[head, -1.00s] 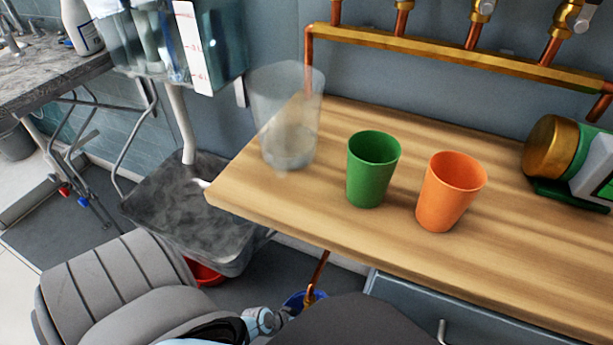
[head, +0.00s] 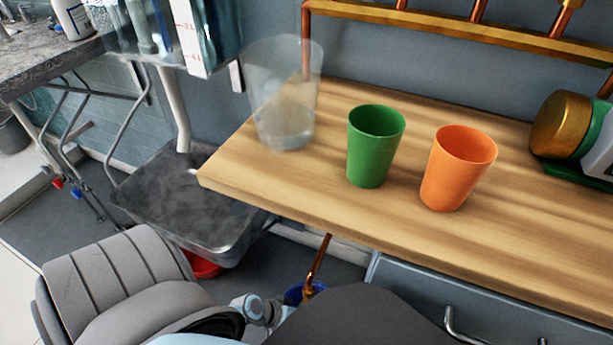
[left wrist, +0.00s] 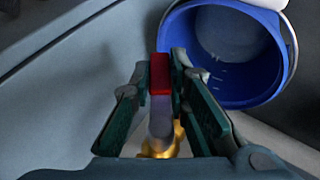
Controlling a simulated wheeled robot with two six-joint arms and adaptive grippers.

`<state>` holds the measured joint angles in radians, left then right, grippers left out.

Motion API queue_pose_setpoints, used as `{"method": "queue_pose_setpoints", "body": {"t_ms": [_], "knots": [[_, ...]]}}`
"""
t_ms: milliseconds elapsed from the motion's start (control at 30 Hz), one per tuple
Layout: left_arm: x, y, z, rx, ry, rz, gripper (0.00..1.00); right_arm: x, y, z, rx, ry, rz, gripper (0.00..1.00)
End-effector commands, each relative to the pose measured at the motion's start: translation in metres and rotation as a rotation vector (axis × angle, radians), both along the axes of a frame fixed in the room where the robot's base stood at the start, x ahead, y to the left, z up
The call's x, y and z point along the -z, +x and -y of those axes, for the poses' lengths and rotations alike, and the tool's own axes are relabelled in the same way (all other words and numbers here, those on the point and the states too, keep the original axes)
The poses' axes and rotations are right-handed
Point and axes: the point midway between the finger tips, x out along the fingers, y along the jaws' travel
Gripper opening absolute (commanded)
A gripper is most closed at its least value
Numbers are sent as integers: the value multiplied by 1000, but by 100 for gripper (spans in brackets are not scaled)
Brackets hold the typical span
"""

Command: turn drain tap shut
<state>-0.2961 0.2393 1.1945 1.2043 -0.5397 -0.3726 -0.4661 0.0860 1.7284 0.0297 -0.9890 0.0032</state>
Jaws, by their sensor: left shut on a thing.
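The drain tap shows in the left wrist view as a brass body (left wrist: 168,142) with a grey lever that has a red grip (left wrist: 160,74). My left gripper (left wrist: 161,68) is shut on the lever, with its green fingers on either side of the red grip. In the head view a copper drain pipe (head: 319,262) runs down below the counter. There the tap lever and my left gripper's fingers are hidden behind my own arm. My right gripper is in neither view.
A blue bucket (left wrist: 277,70) stands by the tap, partly visible in the head view too (head: 292,293). A wooden counter (head: 240,175) carries a clear cup (head: 283,95), a green cup (head: 375,150) and an orange cup (head: 457,170). A grey tray (head: 185,205) is at the left.

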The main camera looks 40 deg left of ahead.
Motion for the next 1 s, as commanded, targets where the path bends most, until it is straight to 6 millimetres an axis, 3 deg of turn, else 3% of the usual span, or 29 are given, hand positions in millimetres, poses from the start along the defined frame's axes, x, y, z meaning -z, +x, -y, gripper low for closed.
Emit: {"method": "queue_pose_setpoints", "body": {"t_ms": [133, 267, 633, 1000], "knots": [[3, 1, 2, -1, -92, 33, 0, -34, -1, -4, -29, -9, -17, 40], [-2, 2, 5, -2, -187, 64, 0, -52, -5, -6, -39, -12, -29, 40], [-11, 4, 10, -2, -390, 136, 0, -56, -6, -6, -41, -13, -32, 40], [-13, 4, 12, 0, -441, 154, 0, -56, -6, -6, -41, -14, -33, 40]]}}
